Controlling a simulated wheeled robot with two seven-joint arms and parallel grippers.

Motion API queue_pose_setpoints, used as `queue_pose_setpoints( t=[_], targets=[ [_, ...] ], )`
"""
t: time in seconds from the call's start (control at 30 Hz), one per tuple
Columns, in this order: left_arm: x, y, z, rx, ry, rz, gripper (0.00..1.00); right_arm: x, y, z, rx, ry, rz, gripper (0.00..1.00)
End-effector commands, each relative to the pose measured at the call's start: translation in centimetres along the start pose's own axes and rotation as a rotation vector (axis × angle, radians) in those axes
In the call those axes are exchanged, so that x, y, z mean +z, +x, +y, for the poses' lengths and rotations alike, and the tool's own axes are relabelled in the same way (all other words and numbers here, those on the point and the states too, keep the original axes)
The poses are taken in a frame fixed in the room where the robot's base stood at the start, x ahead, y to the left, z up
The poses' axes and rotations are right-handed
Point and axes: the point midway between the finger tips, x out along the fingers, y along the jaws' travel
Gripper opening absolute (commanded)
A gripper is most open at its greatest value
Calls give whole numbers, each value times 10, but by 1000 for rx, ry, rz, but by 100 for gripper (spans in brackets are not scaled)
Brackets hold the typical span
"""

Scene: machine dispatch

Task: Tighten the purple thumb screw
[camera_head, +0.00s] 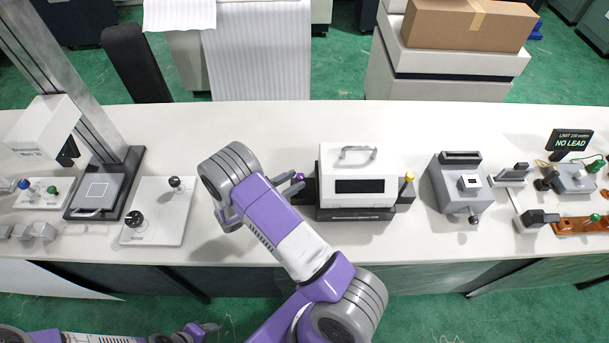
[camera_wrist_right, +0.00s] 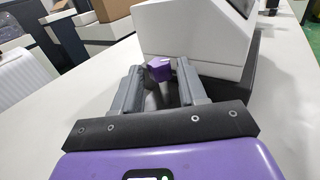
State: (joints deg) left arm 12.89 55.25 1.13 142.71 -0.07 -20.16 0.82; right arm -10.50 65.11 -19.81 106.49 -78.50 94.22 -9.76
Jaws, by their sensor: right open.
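The purple thumb screw (camera_head: 299,176) sticks out from the left side of the white-topped machine (camera_head: 357,163). In the right wrist view, its faceted purple head (camera_wrist_right: 160,71) shows between the finger ends, on a dark mount. My right gripper (camera_head: 288,184) is open beside the machine's left side. In the right wrist view, its grey fingers (camera_wrist_right: 160,78) stand on either side of the screw head, with gaps visible; I cannot tell whether either touches it. My left gripper (camera_head: 203,329) is low at the bottom edge, away from the table; its jaws are unclear.
A white plate with black knobs (camera_head: 158,212) lies left of my right arm. A yellow knob (camera_head: 409,177) is on the machine's right side. A grey device (camera_head: 459,186) stands further right. The table (camera_head: 270,130) is clear behind the machine.

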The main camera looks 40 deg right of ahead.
Motion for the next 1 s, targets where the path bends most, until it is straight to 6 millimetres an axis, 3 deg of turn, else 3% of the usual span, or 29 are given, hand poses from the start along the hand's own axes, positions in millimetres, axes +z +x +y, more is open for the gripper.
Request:
queue_pose_setpoints(
  t=[0.1, 0.3, 0.63, 0.9, 1.0],
  targets=[
    [0, -1, 0, 0, 0, 0, 49, 0, 21, -1, -4, -1, 0, 42],
    [0, -2, 1, 0, 0, 0, 49, 0, 43, 0, -1, 1, 0, 42],
    [0, -1, 1, 0, 0, 0, 49, 0, 48, 0, 1, 0, 0, 42],
    [0, -1, 1, 0, 0, 0, 49, 0, 48, 0, 1, 0, 0, 5],
    [0, -1, 0, 0, 0, 0, 49, 0, 48, 0, -2, 0, 0, 5]
  ],
)
